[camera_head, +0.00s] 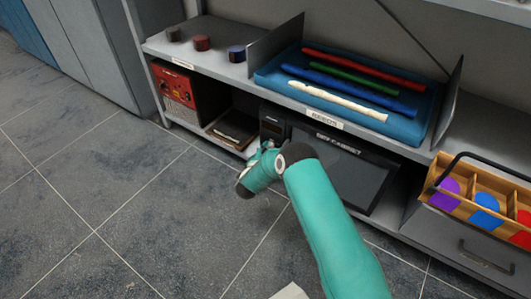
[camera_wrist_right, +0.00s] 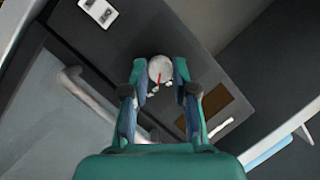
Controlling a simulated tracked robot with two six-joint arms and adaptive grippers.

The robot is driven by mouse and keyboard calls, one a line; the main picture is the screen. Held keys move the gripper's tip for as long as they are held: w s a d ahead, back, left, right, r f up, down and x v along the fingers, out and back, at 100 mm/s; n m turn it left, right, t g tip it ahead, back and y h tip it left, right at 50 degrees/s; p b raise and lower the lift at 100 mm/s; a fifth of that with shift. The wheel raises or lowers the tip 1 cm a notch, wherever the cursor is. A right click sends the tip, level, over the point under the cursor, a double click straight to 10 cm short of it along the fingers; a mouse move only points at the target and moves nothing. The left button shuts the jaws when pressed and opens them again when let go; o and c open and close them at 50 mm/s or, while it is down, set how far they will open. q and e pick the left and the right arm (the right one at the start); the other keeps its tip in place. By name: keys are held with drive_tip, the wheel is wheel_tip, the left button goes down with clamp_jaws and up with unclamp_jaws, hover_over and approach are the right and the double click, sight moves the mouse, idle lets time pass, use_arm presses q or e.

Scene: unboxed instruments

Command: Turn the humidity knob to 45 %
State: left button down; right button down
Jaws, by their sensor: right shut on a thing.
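The dry cabinet (camera_head: 345,175) stands on the lower shelf, with a dark glass door and a narrow control panel (camera_head: 272,122) at its left. In the right wrist view the pale round knob (camera_wrist_right: 160,68) with a red pointer line sits on the dark panel (camera_wrist_right: 125,45). Small white marks lie beside it; I cannot read a value. My right gripper (camera_wrist_right: 159,74) is shut on the knob, one finger on each side. In the head view my right gripper (camera_head: 262,157) is at the panel and hides the knob. My left gripper is not in view.
A red device (camera_head: 174,88) stands left of the cabinet. Above, a blue tray (camera_head: 270,75) holds several coloured rods. A wooden carrier (camera_head: 438,176) with coloured discs is at the right. The cabinet door handle (camera_wrist_right: 88,95) is close to my fingers.

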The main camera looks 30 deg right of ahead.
drive_tip(key=shift+s+d+m+h, duration=0.15)
drive_tip(key=shift+d+m+h, duration=0.15)
drive_tip(key=shift+d+m, duration=0.15)
drive_tip(key=shift+r, duration=0.1)
drive_tip(key=c, duration=1.2)
unclamp_jaws()
drive_tip(key=shift+o, duration=1.4)
drive_tip(key=shift+a, duration=0.15)
drive_tip(key=shift+a, duration=0.1)
drive_tip(key=v, duration=1.1)
drive_tip(key=shift+s+a, duration=0.2)
drive_tip(key=shift+s, duration=0.2)
